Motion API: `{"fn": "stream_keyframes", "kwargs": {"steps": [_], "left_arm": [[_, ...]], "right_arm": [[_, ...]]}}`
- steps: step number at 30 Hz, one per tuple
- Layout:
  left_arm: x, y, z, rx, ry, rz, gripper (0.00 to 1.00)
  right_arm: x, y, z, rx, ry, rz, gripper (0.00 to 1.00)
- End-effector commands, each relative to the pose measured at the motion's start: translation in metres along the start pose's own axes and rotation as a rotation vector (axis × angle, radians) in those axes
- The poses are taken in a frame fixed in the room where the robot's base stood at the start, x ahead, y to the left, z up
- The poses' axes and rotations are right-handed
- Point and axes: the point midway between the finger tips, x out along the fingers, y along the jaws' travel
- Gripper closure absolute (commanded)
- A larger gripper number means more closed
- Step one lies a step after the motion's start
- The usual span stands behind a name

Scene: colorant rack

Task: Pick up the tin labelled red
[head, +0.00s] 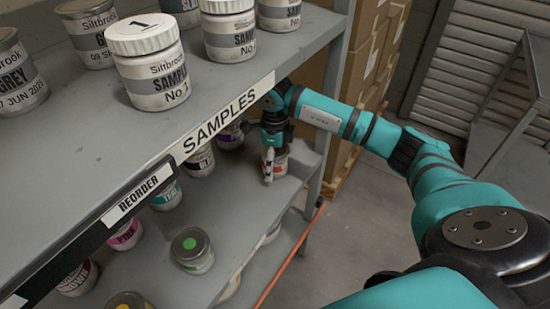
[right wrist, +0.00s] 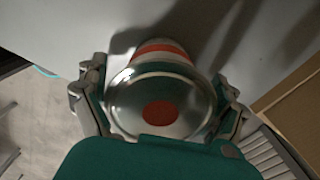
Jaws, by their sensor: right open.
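A tin with a silver lid, a red dot on the lid and a red-orange band (right wrist: 162,114) fills the middle of the right wrist view. In the head view the same tin (head: 281,168) stands upright on the middle shelf near its far end, partly hidden by my gripper. No word on its label can be read. My right gripper (head: 269,172) is open and points down over the tin. In the right wrist view its two fingers lie on either side of the lid; I cannot tell whether either touches. My left gripper is in neither view.
The upper shelf with the SAMPLES strip (head: 227,118) overhangs the tin's shelf. A green-dotted tin (head: 192,249), a teal-labelled tin (head: 166,196) and several others stand along the middle shelf (head: 236,205). Cardboard boxes (head: 365,50) stand behind the rack.

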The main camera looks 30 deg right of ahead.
Motion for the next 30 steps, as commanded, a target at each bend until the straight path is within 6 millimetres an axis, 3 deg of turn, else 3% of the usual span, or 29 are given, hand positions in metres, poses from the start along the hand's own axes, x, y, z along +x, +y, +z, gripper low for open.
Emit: {"fn": "stream_keyframes", "kwargs": {"steps": [8, 22, 30], "left_arm": [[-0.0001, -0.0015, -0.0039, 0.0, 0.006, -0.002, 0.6], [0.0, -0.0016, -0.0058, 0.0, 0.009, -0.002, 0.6], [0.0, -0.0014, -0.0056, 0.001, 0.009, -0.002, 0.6]], "right_arm": [[0.0026, -0.0001, 0.0004, 0.0, -0.002, 0.0, 0.06], [0.0032, 0.0001, 0.0, 0.0, 0.0, 0.0, 0.68], [0.003, 0.0, 0.0, 0.0, 0.0, 0.0, 0.7]]}}
